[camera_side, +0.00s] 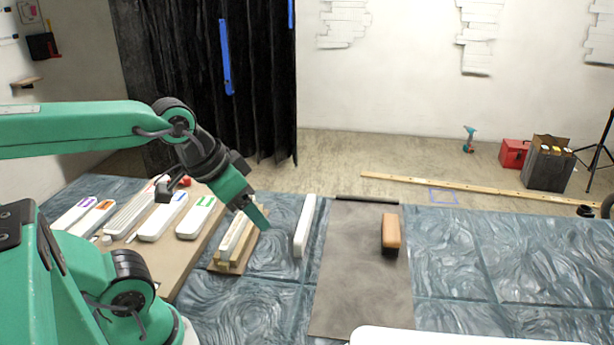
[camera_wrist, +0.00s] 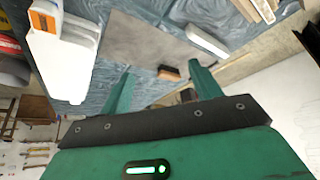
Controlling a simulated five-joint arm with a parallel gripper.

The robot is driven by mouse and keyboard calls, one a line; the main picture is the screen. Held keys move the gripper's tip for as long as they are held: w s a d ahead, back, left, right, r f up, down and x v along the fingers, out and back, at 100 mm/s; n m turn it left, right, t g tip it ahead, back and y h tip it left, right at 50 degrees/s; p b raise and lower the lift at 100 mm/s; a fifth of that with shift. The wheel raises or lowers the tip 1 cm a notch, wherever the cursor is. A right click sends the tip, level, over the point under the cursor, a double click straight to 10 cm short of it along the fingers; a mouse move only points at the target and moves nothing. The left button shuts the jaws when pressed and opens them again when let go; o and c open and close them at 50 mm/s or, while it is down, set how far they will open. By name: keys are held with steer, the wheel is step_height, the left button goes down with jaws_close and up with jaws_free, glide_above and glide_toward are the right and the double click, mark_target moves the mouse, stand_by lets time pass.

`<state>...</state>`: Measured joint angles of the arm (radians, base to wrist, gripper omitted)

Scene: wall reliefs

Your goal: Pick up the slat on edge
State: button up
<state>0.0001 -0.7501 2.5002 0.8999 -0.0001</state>
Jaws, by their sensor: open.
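A white slat (camera_side: 304,225) stands on its narrow edge on the blue swirled table, between the wooden stand and the grey mat. In the wrist view the white slat (camera_wrist: 207,41) lies beyond the fingertips, near the mat's edge. My gripper (camera_side: 261,217) is left of the slat in the side view, apart from it and beside the wooden stand. In the wrist view its two green fingers (camera_wrist: 162,76) are spread with nothing between them. One finger partly hides the other in the side view.
A wooden stand (camera_side: 222,268) holds another pale slat (camera_side: 236,234). A brown block with a dark base (camera_side: 390,231) sits on the grey mat (camera_side: 345,285). A board (camera_side: 172,255) at left carries several white cases. A white object (camera_side: 450,337) fills the bottom edge.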

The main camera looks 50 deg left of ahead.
steer(key=shift+c, duration=0.2)
steer(key=c, duration=0.3)
steer(key=shift+c, duration=0.2)
steer(key=n+g, duration=0.6)
steer(key=n, duration=0.3)
glide_above(238, 220)
step_height(238, 220, down, 12)
steer(key=shift+f, duration=1.4)
